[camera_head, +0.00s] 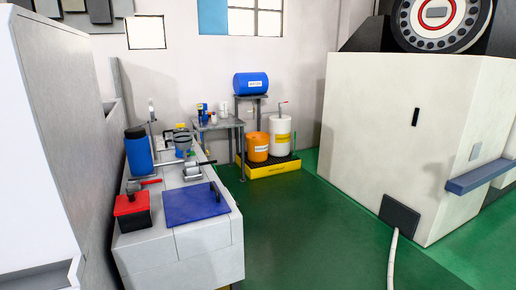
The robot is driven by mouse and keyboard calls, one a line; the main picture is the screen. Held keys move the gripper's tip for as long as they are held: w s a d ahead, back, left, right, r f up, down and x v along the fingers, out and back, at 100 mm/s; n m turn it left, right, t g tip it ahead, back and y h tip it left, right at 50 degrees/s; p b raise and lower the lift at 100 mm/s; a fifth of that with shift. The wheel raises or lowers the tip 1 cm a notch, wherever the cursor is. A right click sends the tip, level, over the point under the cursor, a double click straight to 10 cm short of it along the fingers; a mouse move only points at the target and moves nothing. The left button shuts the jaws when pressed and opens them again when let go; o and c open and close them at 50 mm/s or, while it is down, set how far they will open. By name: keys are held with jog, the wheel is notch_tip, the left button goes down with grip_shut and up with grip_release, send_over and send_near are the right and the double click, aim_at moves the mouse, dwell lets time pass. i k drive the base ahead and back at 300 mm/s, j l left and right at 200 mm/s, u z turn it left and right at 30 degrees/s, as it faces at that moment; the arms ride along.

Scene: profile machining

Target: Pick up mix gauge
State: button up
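I cannot make out for sure which object is the mix gauge. Several small items stand on the light grey bench (190,242) at the left. A tall blue canister (139,154) stands near its left edge, and a red-topped dark box (132,211) sits at the near left corner. My gripper is not in view.
A back table (224,124) holds small bottles. A blue drum (250,84) lies on a stand. An orange drum (258,147) and a white drum (280,133) stand on a yellow-edged pallet (273,170). A large cream machine (385,140) with a hose (393,255) fills the right. Green floor between is clear.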

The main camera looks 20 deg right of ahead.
aim_at(199, 108)
jog(key=i+l+z, duration=0.2)
jog(key=i, duration=0.25)
jog(key=i+z, duration=0.2)
jog(key=i, duration=0.2)
jog(key=i+z, duration=0.2)
jog(key=i, duration=3.85)
jog(key=i+u, duration=0.15)
jog(key=i, duration=0.25)
jog(key=i+l+u, duration=0.15)
jog(key=i, duration=0.3)
jog(key=i+l+u, duration=0.15)
jog(key=i, duration=0.25)
jog(key=i+l+u, duration=0.15)
jog(key=i, duration=0.25)
jog(key=i+l+u, duration=0.25)
jog(key=u, duration=0.2)
jog(key=i+l+u, duration=0.65)
jog(key=l+u, duration=0.2)
jog(key=i+l+u, duration=0.2)
jog(key=l+u, duration=0.2)
jog(key=i+l+u, duration=0.1)
jog(key=l+u, duration=0.15)
jog(key=l, duration=0.65)
